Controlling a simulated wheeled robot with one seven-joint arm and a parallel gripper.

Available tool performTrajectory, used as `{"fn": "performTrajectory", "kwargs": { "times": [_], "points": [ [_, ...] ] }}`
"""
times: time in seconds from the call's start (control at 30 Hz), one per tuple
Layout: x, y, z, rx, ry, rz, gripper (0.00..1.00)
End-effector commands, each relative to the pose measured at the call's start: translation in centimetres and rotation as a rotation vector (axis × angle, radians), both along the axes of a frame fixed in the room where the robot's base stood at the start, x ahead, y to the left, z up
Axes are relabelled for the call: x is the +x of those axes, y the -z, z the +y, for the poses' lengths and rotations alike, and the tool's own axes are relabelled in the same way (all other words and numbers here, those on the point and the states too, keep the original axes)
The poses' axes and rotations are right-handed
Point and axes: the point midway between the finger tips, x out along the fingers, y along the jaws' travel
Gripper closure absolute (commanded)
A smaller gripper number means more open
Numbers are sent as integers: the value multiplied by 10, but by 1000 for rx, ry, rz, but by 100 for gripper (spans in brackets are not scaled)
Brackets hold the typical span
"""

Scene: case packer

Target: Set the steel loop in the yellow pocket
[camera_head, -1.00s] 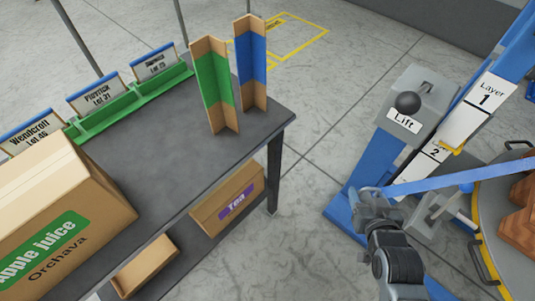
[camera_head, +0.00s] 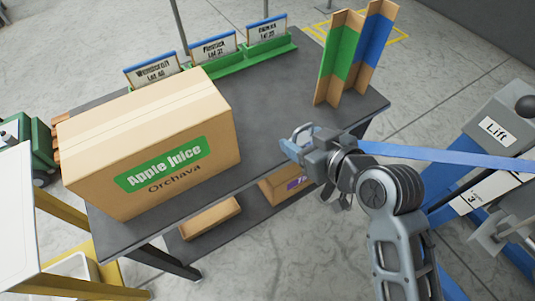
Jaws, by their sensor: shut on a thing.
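My gripper (camera_head: 298,144) is over the front right part of the dark table, right of the large box. It is shut on a small grey loop (camera_head: 302,129) that shows at its fingertips; the fingers hide part of it. A blue strap (camera_head: 445,158) runs from behind my gripper to the right edge of the picture. I cannot make out a yellow pocket in this view.
An Apple Juice box (camera_head: 150,150) stands on the table (camera_head: 262,105). Green and blue corner boards (camera_head: 352,55) stand at its far right. A green rack with signs (camera_head: 215,60) lines the back. The lift post (camera_head: 500,120) stands at right.

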Motion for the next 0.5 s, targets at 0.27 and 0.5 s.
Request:
{"fn": "performTrajectory", "kwargs": {
  "times": [0.27, 0.5],
  "points": [
    [12, 31, 55, 0, -1, -1, 78],
    [16, 45, 72, 0, 2, -1, 78]
  ]
}}
